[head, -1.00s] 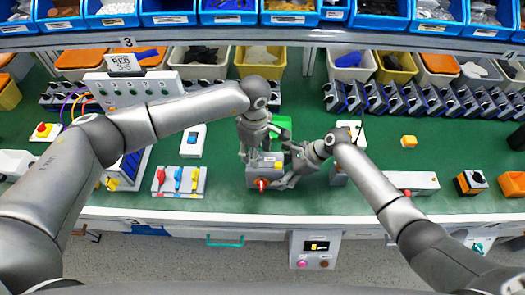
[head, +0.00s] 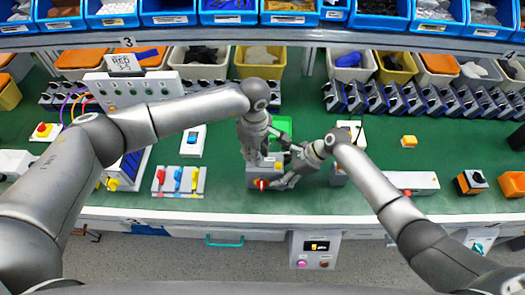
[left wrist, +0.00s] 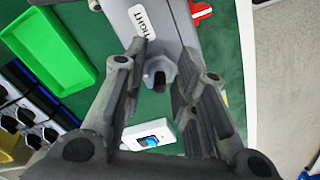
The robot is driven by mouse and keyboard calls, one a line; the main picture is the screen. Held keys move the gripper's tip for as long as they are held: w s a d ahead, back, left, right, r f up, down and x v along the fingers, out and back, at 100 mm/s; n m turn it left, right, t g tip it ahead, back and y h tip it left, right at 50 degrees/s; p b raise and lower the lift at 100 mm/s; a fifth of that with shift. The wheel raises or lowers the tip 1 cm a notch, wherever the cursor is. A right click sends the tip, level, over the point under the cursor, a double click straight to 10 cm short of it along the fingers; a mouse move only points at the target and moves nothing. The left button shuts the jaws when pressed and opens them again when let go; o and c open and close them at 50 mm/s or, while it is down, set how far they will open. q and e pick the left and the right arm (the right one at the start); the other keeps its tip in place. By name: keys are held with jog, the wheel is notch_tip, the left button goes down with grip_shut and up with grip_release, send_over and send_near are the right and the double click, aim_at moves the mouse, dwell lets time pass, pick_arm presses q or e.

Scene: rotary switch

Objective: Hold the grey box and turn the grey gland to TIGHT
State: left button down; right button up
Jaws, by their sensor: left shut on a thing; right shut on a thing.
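The grey box (head: 272,171) stands on the green bench near its front edge, with a red knob (head: 261,184) on its front. In the left wrist view, the box (left wrist: 172,30) has a white TIGHT label (left wrist: 141,21). The grey gland (left wrist: 160,70) sticks out from the box between my left fingers. My left gripper (head: 254,160) comes down from above at the box's left and is shut on the gland. My right gripper (head: 284,178) is at the box's right side and is shut on the box. Its contact is partly hidden in the head view.
A green tray (head: 284,124) lies behind the box. A panel with red, blue and yellow switches (head: 178,180) and a white box with a blue switch (head: 193,140) are at left. Bins line the back.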

pick_arm(q)
jog(key=m, duration=0.9)
jog(key=c, duration=1.6)
grip_release()
jog(key=shift+m, duration=0.5)
jog(key=o, duration=0.4)
jog(key=shift+o, duration=0.2)
jog(key=shift+r, duration=2.75)
jog(key=shift+r, duration=1.6)
jog(key=shift+c, duration=0.2)
jog(key=shift+f, duration=4.4)
